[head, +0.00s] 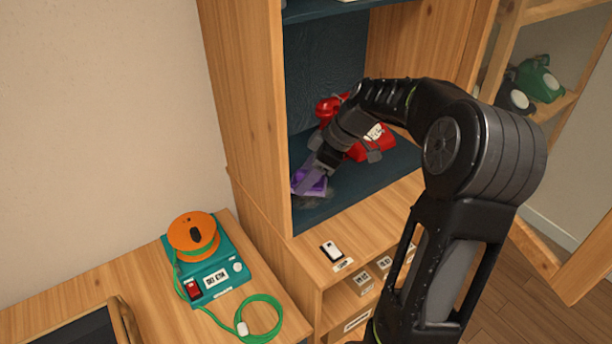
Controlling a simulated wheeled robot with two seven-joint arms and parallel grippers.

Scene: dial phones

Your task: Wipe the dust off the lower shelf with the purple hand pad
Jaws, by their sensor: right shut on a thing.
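The purple hand pad (311,181) is at the left front of the dark blue lower shelf (382,172), close to the cabinet's left wall. My right gripper (320,168) is shut on the pad and holds it low, at the shelf surface. A grey smudge of dust (313,201) shows just in front of the pad. I cannot tell whether more dust lies under the pad or behind my arm. My left gripper is not in view.
A red dial phone (372,146) stands on the shelf behind my right gripper, partly hidden by it. A small white-faced device (332,250) lies on the wooden ledge below. An orange spool (194,232) sits on a teal box (222,266) at lower left.

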